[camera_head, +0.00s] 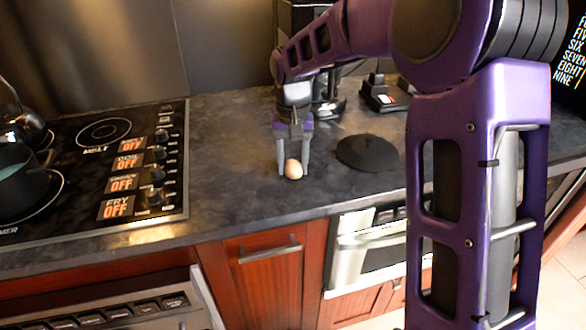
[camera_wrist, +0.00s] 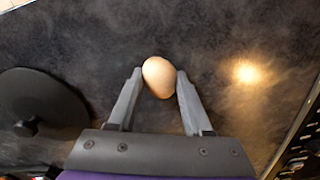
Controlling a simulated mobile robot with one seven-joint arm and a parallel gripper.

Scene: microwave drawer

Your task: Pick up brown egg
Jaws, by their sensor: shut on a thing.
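The brown egg (camera_head: 293,169) is on the dark countertop in the head view, between the fingertips of my gripper (camera_head: 293,172). In the wrist view the egg (camera_wrist: 158,76) is pale brown and sits at the tips of my gripper (camera_wrist: 157,84), one finger on each side. The gripper is shut on the egg. My gripper points down at the counter, and the egg appears at or very near the counter surface; I cannot tell whether it is lifted.
A round black lid (camera_head: 367,153) lies just right of the gripper. A cooktop (camera_head: 95,165) with pots is at the left. A small black device (camera_head: 383,93) stands at the back. The dark counter (camera_head: 232,150) left of the gripper is clear.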

